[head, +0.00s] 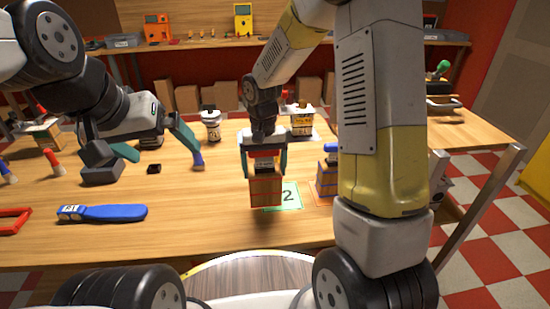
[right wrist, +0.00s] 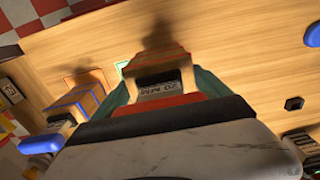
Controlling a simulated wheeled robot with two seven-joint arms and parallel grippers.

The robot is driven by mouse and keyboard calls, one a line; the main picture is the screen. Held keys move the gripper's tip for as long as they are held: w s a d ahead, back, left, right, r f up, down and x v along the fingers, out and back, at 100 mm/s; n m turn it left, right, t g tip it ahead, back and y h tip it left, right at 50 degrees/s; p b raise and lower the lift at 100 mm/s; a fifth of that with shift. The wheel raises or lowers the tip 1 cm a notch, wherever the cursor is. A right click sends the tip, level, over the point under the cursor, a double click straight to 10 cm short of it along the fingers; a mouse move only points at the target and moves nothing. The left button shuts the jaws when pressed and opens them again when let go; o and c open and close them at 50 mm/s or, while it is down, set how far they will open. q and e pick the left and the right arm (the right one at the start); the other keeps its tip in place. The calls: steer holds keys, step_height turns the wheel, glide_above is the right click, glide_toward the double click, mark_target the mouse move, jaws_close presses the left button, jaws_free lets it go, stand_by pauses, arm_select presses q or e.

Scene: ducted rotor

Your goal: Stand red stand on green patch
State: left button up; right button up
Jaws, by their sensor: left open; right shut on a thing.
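The red stand (head: 265,191) is a wooden block with red edging. My right gripper (head: 264,168) points down and is shut on its upper part; the stand also shows between the fingers in the right wrist view (right wrist: 158,60). The green patch (head: 291,197) is a green outline marked 2 on the table. The stand hides its left part in the head view, and a green corner (right wrist: 121,66) shows beside the stand in the right wrist view. A shadow suggests the stand hangs above the table. My left gripper (head: 162,157) is open and empty, at the left.
A blue-edged block (head: 325,179) stands on an orange-outlined patch (right wrist: 94,77), close to the green one. A blue-handled brush-like tool (head: 110,212) lies front left. A small black piece (head: 154,169) and a white bottle (head: 211,125) are farther back. Table between is clear.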

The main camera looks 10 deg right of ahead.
steer(key=w+d+f, duration=0.4)
steer(key=w+d, duration=0.1)
steer(key=shift+w+d, duration=0.35)
steer(key=shift+w, duration=0.05)
steer(key=shift+f, duration=0.3)
steer(key=o, duration=1.9)
steer(key=shift+r, duration=0.1)
